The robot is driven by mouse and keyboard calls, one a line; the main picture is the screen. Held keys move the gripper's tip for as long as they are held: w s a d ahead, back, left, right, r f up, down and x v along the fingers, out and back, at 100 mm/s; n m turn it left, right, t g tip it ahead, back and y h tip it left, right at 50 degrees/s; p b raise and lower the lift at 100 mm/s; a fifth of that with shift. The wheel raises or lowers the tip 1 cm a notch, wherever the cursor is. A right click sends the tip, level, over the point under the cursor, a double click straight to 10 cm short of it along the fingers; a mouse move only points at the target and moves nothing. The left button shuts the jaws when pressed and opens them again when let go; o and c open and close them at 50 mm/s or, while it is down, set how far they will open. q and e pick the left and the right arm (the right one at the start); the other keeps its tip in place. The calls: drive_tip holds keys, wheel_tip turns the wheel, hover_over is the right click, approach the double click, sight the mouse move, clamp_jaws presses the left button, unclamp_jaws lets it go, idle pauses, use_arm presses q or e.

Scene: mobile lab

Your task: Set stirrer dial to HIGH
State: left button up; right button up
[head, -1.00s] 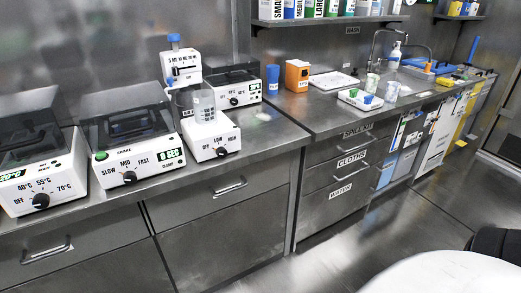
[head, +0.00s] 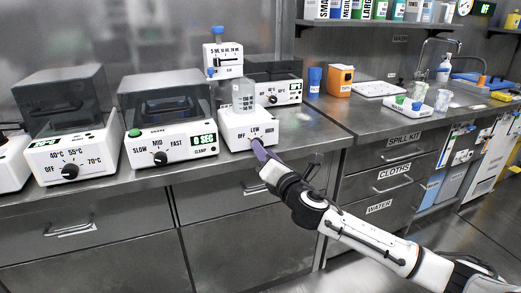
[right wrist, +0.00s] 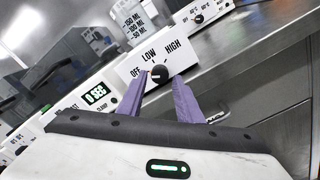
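The stirrer (head: 236,125) is a white box with a glass beaker (head: 243,95) on top, standing near the front edge of the steel counter. Its front carries OFF, LOW and HIGH labels. The black dial (right wrist: 159,73) shows in the right wrist view, with a small light mark on its left side, toward OFF. My right gripper (right wrist: 160,78) points at the stirrer's front. Its purple fingers are apart, one on each side of the dial; I cannot tell whether they touch it. In the head view the right gripper (head: 260,149) largely covers the dial. My left gripper is out of view.
A shaker (head: 172,140) with a 0 SEC display stands left of the stirrer, and a heater (head: 75,155) farther left. A dispenser bottle (head: 222,60) and another dial device (head: 280,92) stand behind. Drawer handles (head: 262,187) jut out below the counter.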

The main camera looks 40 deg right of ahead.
drive_tip(key=shift+x, duration=1.65)
drive_tip(key=c, duration=0.8)
drive_tip(key=shift+o, duration=0.2)
drive_tip(key=shift+a, duration=0.1)
